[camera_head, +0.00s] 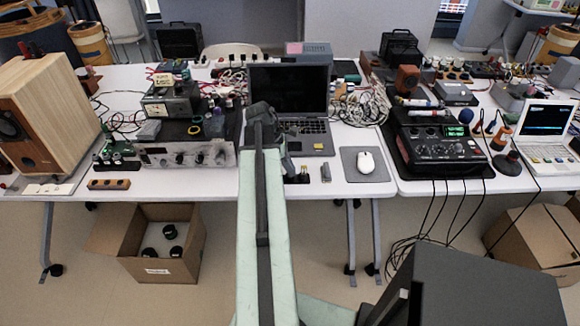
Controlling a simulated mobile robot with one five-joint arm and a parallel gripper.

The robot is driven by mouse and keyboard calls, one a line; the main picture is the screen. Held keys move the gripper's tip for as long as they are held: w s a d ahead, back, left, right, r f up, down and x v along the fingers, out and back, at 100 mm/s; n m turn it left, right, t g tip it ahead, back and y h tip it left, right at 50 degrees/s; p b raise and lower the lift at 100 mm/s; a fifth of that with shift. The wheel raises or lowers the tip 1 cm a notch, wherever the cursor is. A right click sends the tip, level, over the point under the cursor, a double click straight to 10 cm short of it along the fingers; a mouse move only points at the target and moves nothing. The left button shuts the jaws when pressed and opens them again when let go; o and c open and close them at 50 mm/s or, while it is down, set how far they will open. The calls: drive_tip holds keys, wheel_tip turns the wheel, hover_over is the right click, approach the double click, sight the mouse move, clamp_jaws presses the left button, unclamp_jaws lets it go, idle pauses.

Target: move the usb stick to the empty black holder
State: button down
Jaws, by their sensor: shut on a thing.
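My arm reaches up the middle of the picture and over the table. Only a dark grey part of my gripper (287,162) shows past its right side, low over the table in front of the laptop. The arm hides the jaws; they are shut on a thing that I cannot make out. A small black holder (298,179) stands just right of the gripper, near the front edge, with small brass-coloured parts on it. A small grey upright piece (326,173) stands right of it. I cannot tell whether it is the usb stick.
A laptop (314,135) stands behind the gripper. A mouse (366,162) lies on a grey pad to the right. Electronic gear (185,155) and a wooden speaker (50,115) fill the left. A black mixer (440,150) stands at right. An open carton (155,270) is under the table.

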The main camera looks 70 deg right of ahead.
drive_tip(key=c, duration=1)
unclamp_jaws()
drive_tip(key=shift+s, duration=0.1)
wheel_tip(320, 180, up, 5)
drive_tip(key=p, duration=0.5)
drive_tip(key=shift+r, duration=0.1)
